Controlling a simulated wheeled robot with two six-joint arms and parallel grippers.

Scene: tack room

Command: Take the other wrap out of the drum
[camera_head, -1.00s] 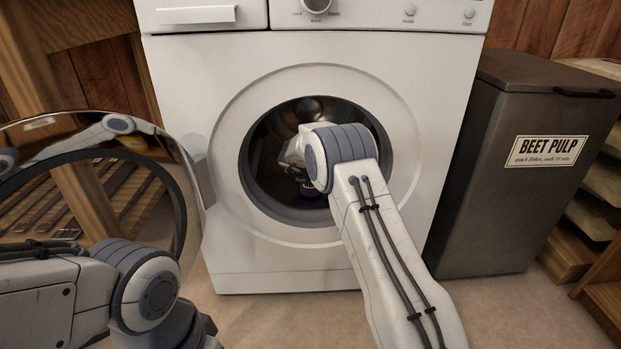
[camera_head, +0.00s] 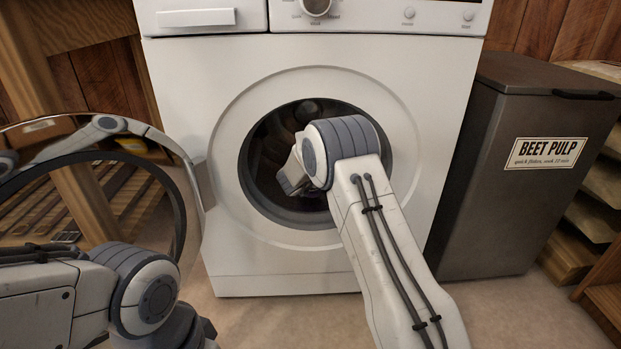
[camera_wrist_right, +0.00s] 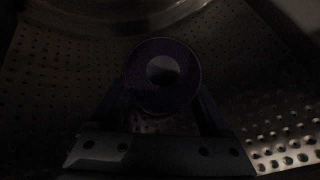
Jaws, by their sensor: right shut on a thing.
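The rolled purple wrap (camera_wrist_right: 139,77) is end-on between the fingers of my right gripper (camera_wrist_right: 162,104) in the dark right wrist view. The gripper is shut on it inside the perforated metal drum (camera_wrist_right: 62,75). In the head view my right wrist reaches into the round opening of the white washing machine (camera_head: 230,255) and hides the wrap and fingertips. The open round door (camera_head: 190,195) stands to the left of the opening. My left forearm is at the lower left, and its gripper is out of view.
A dark grey bin (camera_head: 480,220) labelled beet pulp stands close to the right of the machine. Wooden shelves (camera_head: 598,185) are at the far right. The floor (camera_head: 270,320) in front of the machine looks clear.

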